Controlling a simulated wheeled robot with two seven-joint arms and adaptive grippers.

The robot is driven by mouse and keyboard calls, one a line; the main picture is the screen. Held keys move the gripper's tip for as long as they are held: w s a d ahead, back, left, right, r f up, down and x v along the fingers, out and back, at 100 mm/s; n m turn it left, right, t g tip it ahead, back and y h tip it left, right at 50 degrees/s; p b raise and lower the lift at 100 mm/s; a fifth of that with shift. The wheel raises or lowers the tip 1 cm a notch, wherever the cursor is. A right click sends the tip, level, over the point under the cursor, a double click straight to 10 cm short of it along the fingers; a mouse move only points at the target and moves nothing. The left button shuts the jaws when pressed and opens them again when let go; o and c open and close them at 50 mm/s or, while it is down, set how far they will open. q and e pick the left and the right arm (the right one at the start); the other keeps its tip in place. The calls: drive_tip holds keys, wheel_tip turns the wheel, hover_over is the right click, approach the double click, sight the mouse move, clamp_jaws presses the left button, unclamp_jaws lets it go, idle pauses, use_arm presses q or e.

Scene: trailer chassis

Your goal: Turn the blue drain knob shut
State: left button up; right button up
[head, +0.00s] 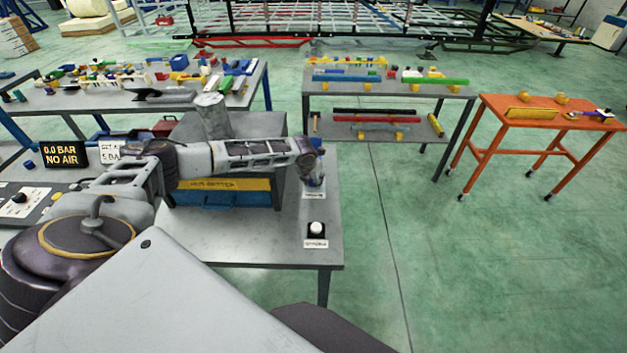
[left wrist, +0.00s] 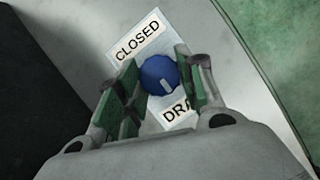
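The blue drain knob (left wrist: 157,73) is a round knob with a short pale pointer mark on its lower right. It sits on a white plate; the "CLOSED" label (left wrist: 138,42) is above it and a partly hidden label reading "DRA" (left wrist: 176,111) is below. My left gripper (left wrist: 157,82) has one green-padded finger on each side of the knob, close against it, and looks shut on it. In the head view my left gripper (head: 315,178) points down at the right end of the grey table, above a small white label. My right gripper is not in view.
A white round button (head: 316,228) stands on the front of the grey table (head: 240,240). A black display (head: 64,156) reads "0.0 BAR NO AIR". Open green floor lies right.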

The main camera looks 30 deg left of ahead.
use_arm(q)
drive_tip(key=shift+c, duration=1.3)
